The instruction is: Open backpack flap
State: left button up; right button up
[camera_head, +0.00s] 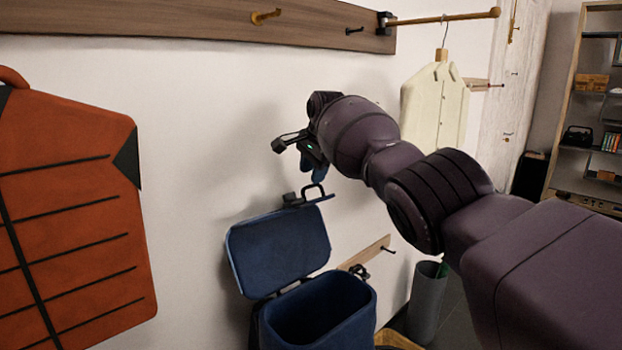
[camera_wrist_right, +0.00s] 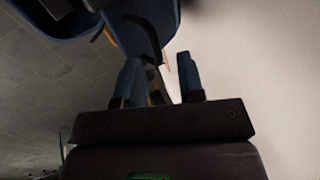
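The blue backpack (camera_head: 366,306) is at the lower middle of the head view, close to the wall. Its flap (camera_head: 280,252) is raised and tilted back toward the wall, and the dark inside shows below it. A black handle piece (camera_head: 312,198) is at the flap's upper edge. My right gripper (camera_head: 318,174) is just above this handle, apart from the flap as far as I can see. In the right wrist view its two blue fingers (camera_wrist_right: 160,82) stand apart, with nothing visibly clamped; part of the backpack (camera_wrist_right: 145,25) shows beyond them. My left gripper is not in view.
An orange-red padded item (camera_head: 75,210) hangs at the left. A wooden hook rail (camera_head: 200,18) runs along the wall, and a cream garment (camera_head: 434,105) hangs from a rod. A grey bin (camera_head: 427,300) stands right of the backpack. Shelves (camera_head: 590,110) are at the far right.

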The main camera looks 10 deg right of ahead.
jog(key=p+v, duration=0.1)
jog(key=v, duration=0.4)
jog(key=shift+s+r+p, duration=0.1)
jog(key=shift+r+p, duration=0.15)
jog(key=shift+p, duration=0.15)
